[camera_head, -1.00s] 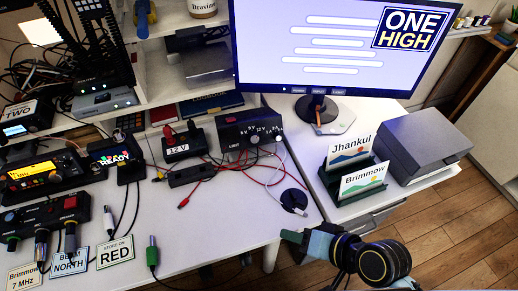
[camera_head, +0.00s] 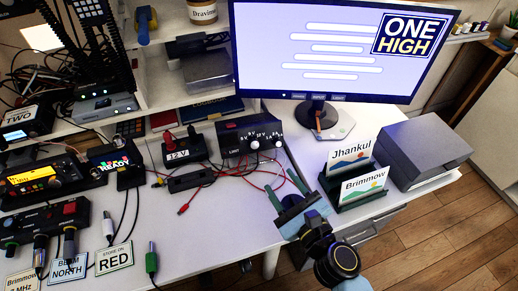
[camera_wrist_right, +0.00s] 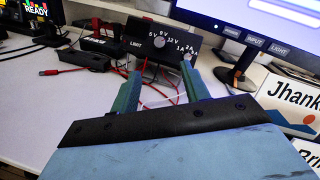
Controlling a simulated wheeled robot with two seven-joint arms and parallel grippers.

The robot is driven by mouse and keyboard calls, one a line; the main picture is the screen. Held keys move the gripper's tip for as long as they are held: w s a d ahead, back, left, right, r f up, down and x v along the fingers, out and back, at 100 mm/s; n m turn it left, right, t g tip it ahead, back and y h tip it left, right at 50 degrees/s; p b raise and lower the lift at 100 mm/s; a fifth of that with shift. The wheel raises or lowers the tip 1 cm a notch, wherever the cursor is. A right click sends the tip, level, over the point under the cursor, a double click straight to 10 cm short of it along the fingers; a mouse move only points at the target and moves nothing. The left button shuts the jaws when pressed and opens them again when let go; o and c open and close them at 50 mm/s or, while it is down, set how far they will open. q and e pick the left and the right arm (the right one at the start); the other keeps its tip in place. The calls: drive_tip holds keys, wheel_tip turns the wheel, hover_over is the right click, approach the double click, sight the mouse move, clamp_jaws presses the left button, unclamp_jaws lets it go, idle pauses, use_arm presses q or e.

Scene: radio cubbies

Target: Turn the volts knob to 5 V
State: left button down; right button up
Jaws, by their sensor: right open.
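The black power supply box (camera_head: 236,136) stands at the back of the white desk, with white volt markings on its front. Its round volts knob (camera_head: 255,145) sits under these markings, and a second knob (camera_head: 277,143) is to its right by the amp markings. Where the volts knob points is too small to tell. The box also shows in the right wrist view (camera_wrist_right: 146,46), ahead of the fingers. My right gripper (camera_head: 284,187) is open and empty, in front of and below the box, apart from the knobs. My left gripper is not in view.
Red and black leads (camera_head: 238,171) lie on the desk before the box. A smaller box labelled 12 V (camera_head: 184,151) stands to its left. The monitor (camera_head: 335,50) and card holder (camera_head: 354,185) stand to the right.

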sight(256, 146)
drive_tip(key=x, duration=1.1)
drive_tip(key=shift+p, duration=0.35)
drive_tip(key=shift+w+a, duration=0.15)
drive_tip(key=shift+w, duration=0.15)
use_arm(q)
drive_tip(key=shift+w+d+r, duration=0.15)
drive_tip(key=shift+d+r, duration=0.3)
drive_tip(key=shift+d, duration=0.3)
use_arm(e)
drive_tip(key=c, duration=1)
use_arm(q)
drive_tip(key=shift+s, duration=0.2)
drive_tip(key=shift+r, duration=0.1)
use_arm(e)
drive_tip(key=shift+r+n, duration=0.1)
drive_tip(key=shift+n, duration=0.2)
